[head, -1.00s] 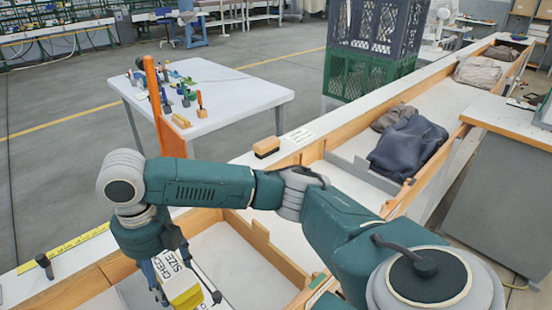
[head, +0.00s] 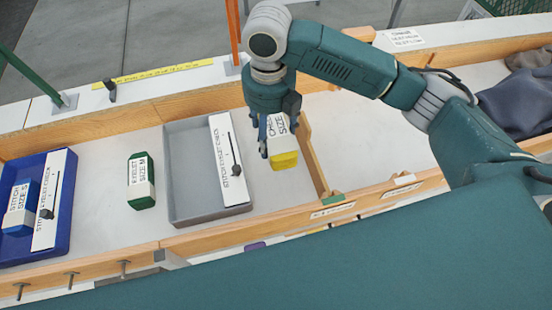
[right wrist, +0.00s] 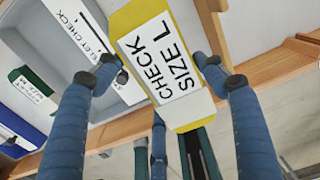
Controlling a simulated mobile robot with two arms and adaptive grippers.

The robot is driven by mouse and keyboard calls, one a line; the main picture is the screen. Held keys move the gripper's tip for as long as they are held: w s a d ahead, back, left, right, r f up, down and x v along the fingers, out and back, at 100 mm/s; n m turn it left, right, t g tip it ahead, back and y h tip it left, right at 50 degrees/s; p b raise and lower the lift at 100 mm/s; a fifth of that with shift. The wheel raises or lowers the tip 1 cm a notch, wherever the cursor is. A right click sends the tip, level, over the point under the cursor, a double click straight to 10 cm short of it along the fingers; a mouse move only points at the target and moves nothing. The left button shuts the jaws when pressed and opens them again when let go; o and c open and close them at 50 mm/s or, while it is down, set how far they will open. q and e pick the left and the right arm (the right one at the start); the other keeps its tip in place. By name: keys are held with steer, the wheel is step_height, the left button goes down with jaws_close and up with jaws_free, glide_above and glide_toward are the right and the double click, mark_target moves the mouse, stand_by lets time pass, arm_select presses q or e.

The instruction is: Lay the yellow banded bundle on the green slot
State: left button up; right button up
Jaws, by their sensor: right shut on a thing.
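The yellow bundle (head: 284,160) has a white band with black "CHECK SIZE L" lettering, which also shows in the right wrist view (right wrist: 165,68). My right gripper (head: 279,138) is shut on it, with blue fingers (right wrist: 160,78) on both sides of the band. It hangs over the white bench, between the grey tray and a wooden divider; its exact height is hard to tell. A small green mark (head: 333,199) lies on the front wooden rail near the divider's end, to the bundle's lower right. My left gripper is not in view.
The grey tray (head: 180,165) holds a white label strip (head: 228,165) with a black knob. A green banded bundle (head: 141,182) lies left of it. A blue tray (head: 62,205) with a blue bundle (head: 20,210) is at far left. The wooden divider (head: 313,165) stands right of my gripper.

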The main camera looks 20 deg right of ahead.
step_height(320, 180, down, 16)
steer(key=shift+f+p, duration=0.1)
steer(key=shift+p, duration=0.2)
steer(key=o, duration=1.4)
steer(key=shift+f, duration=0.15)
step_height(320, 180, up, 12)
steer(key=shift+r+b, duration=0.2)
steer(key=shift+b, duration=0.25)
